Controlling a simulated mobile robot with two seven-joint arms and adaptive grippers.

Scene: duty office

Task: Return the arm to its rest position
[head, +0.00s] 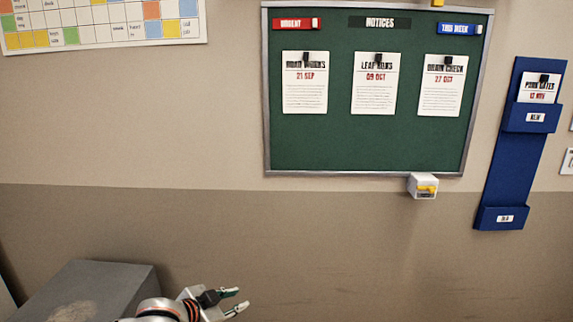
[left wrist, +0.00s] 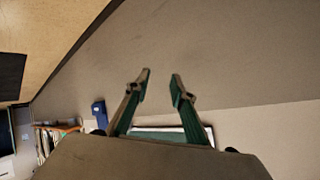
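My left gripper (head: 238,300) is low in the head view, below and to the left of the green notice board (head: 320,148). Its two fingers are apart with nothing between them. In the left wrist view the fingers of the left gripper (left wrist: 160,82) are spread, with only bare wall behind them. My right gripper is not in view.
A grey cabinet (head: 95,285) stands close beside my left arm at lower left. The board holds three notices and has a small white box (head: 423,186) at its lower edge. A blue wall rack (head: 512,165) hangs at right. The wall below the board is clear.

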